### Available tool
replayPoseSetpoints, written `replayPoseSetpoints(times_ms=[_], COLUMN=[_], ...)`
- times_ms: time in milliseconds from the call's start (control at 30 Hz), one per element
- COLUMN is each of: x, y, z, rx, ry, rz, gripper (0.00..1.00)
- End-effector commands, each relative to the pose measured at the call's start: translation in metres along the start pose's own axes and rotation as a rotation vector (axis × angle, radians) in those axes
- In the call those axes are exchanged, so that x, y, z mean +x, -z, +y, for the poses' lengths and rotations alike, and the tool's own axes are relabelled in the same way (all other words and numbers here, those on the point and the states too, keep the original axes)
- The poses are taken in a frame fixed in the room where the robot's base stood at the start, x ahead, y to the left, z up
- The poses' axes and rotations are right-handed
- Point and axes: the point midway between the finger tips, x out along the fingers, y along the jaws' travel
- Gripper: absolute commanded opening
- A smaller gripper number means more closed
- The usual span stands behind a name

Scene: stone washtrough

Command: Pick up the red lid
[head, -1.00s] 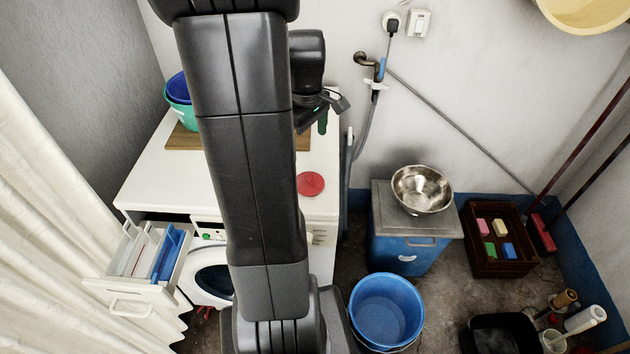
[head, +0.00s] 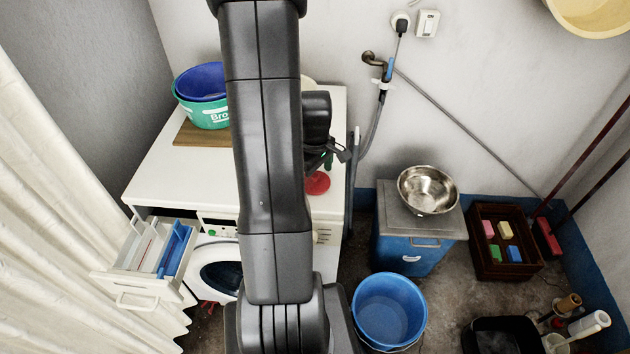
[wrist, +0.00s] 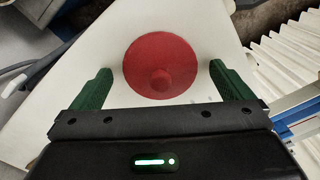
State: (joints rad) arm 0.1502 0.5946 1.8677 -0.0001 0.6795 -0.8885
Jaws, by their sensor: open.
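The red lid (head: 318,183) lies flat on the white top of the washing machine (head: 160,180), near its right front edge. In the head view my arm and gripper partly cover it. In the wrist view the red lid (wrist: 160,66) is a round disc with a small knob, lying between and beyond my two green fingertips. My gripper (wrist: 157,75) is open and empty, with a finger on each side of the lid and a gap to both. Whether the fingertips are down at the lid's height I cannot tell.
Blue and green tubs (head: 203,97) stand on a wooden board (head: 188,135) at the back left of the top. An open drawer (head: 148,262) juts out at the front left. A steel bowl (head: 428,188) sits on a blue cabinet to the right, above a blue bucket (head: 390,310).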

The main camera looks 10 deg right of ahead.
Motion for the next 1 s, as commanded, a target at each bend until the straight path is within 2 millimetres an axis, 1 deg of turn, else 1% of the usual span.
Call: replayPoseSetpoints(times_ms=[67,267,300,367,500,533,867,1000], x=[0.003,0.003,0.003,0.003,0.003,0.003,0.002,-0.007], y=[0.0,0.0,0.0,0.0,0.0,0.0,0.0,0.001], z=[0.0,0.0,0.0,0.0,0.0,0.0,0.0,0.001], rx=[0.0,0.0,0.0,0.0,0.0,0.0,0.0,0.0], ry=[0.001,0.0,0.0,0.0,0.0,0.0,-0.001,-0.004], rz=[-0.001,0.0,0.0,0.0,0.0,0.0,0.0,0.003], gripper=[0.99,0.99,0.95,0.83,0.56,0.51,0.51,0.51])
